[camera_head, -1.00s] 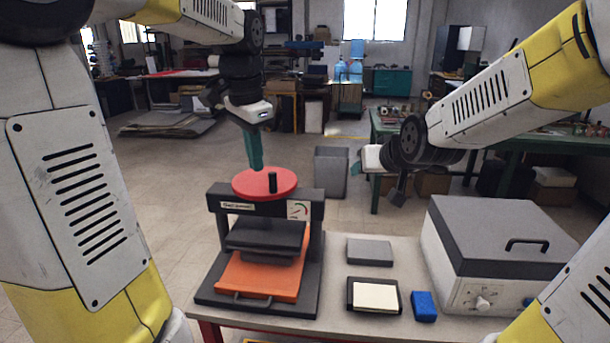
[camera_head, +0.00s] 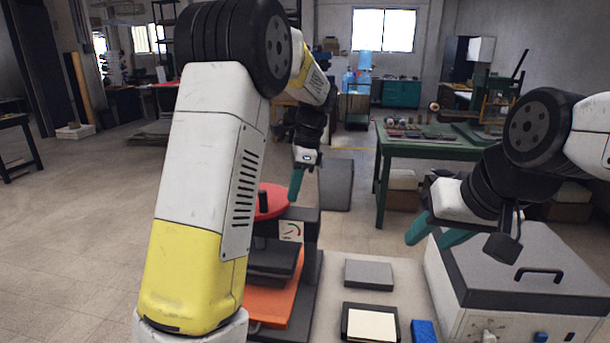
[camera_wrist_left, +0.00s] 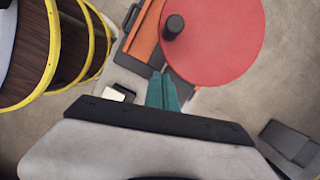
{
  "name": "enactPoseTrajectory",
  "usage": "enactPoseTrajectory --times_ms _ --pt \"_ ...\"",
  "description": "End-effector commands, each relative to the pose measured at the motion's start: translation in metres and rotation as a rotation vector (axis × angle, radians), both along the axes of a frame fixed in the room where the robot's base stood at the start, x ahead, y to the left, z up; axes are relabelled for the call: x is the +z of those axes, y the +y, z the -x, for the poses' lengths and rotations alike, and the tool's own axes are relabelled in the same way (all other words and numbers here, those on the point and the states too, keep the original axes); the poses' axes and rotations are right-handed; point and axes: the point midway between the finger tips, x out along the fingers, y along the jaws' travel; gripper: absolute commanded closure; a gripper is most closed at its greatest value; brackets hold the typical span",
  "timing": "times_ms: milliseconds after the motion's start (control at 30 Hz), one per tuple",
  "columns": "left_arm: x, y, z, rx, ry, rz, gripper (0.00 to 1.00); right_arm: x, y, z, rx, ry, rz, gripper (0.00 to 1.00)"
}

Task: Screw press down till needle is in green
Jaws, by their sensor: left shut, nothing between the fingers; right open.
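The press has a red round wheel (camera_head: 273,203) with an upright black knob (camera_head: 263,201); both also show in the left wrist view, the wheel (camera_wrist_left: 225,45) and the knob (camera_wrist_left: 173,26). My left gripper (camera_head: 295,186) is shut and empty at the wheel's right edge; in the left wrist view its teal fingers (camera_wrist_left: 162,90) end near the rim. I cannot tell whether they touch it. My left arm hides the press's left part. My right gripper (camera_head: 431,234) is open and empty, near the grey-lidded box.
The grey-lidded white box (camera_head: 525,262) stands right of the press. A grey slab (camera_head: 369,274), a black tray with a cream pad (camera_head: 370,323) and a blue block (camera_head: 424,331) lie between them. A green table (camera_head: 430,146) stands behind.

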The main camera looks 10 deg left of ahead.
Motion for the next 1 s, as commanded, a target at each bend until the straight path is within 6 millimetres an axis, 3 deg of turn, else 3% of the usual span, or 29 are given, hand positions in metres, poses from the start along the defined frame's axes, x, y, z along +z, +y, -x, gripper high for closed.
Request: enactPoseTrajectory --times_ms 133,400,833,1000 --pt "-0.027 0.009 0.003 0.001 0.002 -0.001 1.0 0.0 0.0 0.0 0.0 0.0 0.0 0.57" --pt "-0.025 0.041 0.01 0.002 -0.001 0.002 1.0 0.0 0.0 0.0 0.0 -0.001 0.0 0.57" --pt "-0.024 0.045 0.012 -0.003 -0.001 0.002 1.0 0.0 0.0 0.0 0.0 -0.001 0.0 0.57" --pt "-0.024 0.055 0.022 -0.119 0.0 0.004 1.0 0.0 0.0 0.0 0.0 -0.001 0.0 0.57"
